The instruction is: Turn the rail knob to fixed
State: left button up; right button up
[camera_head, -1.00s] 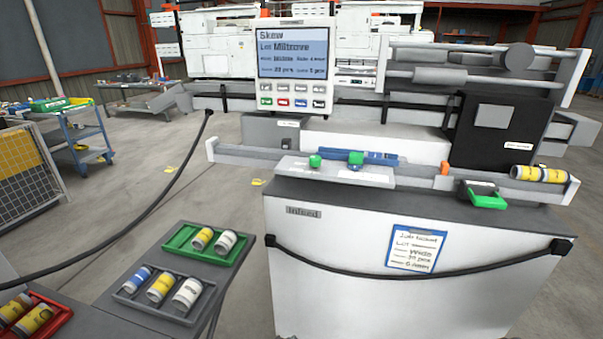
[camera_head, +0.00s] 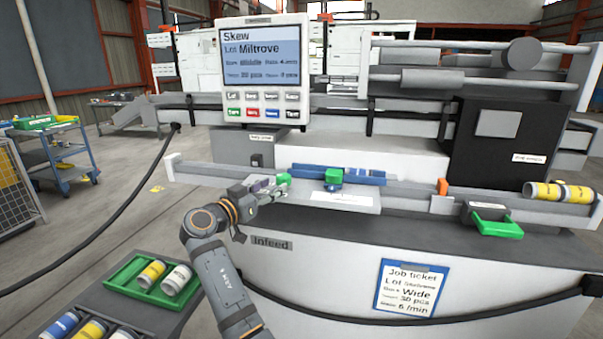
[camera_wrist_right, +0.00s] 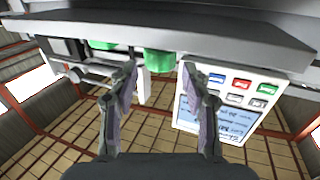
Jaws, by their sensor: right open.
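Two green knob-like parts sit on the light grey plate (camera_head: 345,200) of the infeed rail: a small left knob (camera_head: 283,178) and a blockier right one (camera_head: 333,176) by a blue bar. I cannot tell which setting either is at. My right gripper (camera_head: 268,189) is at the plate's left end, close beside the left knob and partly covering it. In the right wrist view, upside down, its fingers are open and apart, with a green knob (camera_wrist_right: 160,61) in line with the gap beyond the tips. Contact is not visible. My left gripper is out of view.
A control panel (camera_head: 262,108) stands behind the rail. A green tray (camera_head: 126,268) with rolls is at lower left. A dark cable crosses the front.

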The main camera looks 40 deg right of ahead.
aim_at(288, 175)
jog(key=shift+s+a+r, duration=0.2)
jog(key=shift+a+r, duration=0.2)
jog(key=shift+a, duration=0.1)
jog(key=shift+w+d+r+p, duration=0.1)
jog(key=shift+w+d+p, duration=0.1)
jog(key=shift+d+p, duration=0.35)
jog(key=p+x, duration=0.3)
jog(key=x, duration=0.5)
jog(key=shift+w+d, duration=0.1)
jog(key=shift+d, duration=0.2)
jog(key=shift+w+d+f, duration=0.15)
jog(key=shift+d+f, duration=0.2)
jog(key=shift+d, duration=0.05)
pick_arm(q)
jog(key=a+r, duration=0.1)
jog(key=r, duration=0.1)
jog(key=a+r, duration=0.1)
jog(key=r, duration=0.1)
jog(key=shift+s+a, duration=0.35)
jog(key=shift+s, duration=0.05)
pick_arm(e)
jog(key=shift+c, duration=0.4)
jog(key=c, duration=0.7)
jog(key=shift+d+f, duration=0.1)
jog(key=shift+f, duration=0.05)
grip_shut()
